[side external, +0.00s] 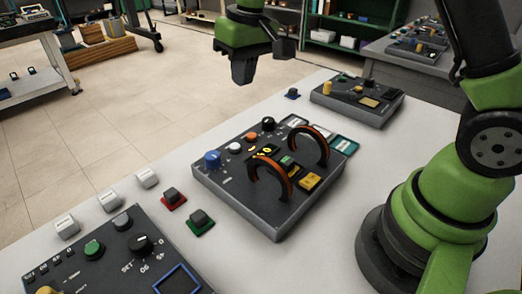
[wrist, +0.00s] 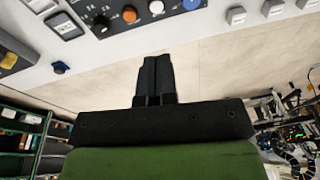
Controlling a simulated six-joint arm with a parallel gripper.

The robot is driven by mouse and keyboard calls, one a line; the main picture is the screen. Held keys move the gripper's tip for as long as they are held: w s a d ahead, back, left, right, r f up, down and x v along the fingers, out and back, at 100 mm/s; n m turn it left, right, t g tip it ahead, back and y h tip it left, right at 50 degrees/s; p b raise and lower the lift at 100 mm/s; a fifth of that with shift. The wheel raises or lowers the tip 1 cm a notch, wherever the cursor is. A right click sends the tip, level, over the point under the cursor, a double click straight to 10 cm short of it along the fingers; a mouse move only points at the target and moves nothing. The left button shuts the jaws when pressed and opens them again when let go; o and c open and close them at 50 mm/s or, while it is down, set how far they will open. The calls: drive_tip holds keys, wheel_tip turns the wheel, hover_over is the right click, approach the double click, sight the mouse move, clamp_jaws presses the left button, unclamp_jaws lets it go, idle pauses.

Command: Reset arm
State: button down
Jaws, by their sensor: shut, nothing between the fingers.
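My gripper (side external: 243,72) is raised in the air past the far edge of the table in the side external view. Its fingers point down, are shut together and hold nothing. In the wrist view my gripper (wrist: 155,62) shows as two dark fingers side by side, touching, against the floor and table edge. It touches none of the panels. My green and black arm rises from its base at the right of the side external view.
A grey control panel (side external: 205,176) with knobs and two orange-black coil arches (side external: 271,172) is mid-table. Another panel (side external: 335,98) stands behind, and one (side external: 66,252) at front left. Small blocks (side external: 147,178) lie between. A small knob (side external: 291,94) sits near the far edge.

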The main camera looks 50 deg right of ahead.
drive_tip(key=s+r+m+t, duration=0.2)
drive_tip(key=s+r+t, duration=0.1)
drive_tip(key=s+r, duration=0.65)
drive_tip(key=s+m+t+y, duration=0.1)
drive_tip(key=s+t, duration=0.1)
drive_tip(key=s, duration=1)
drive_tip(key=shift+s+t, duration=0.3)
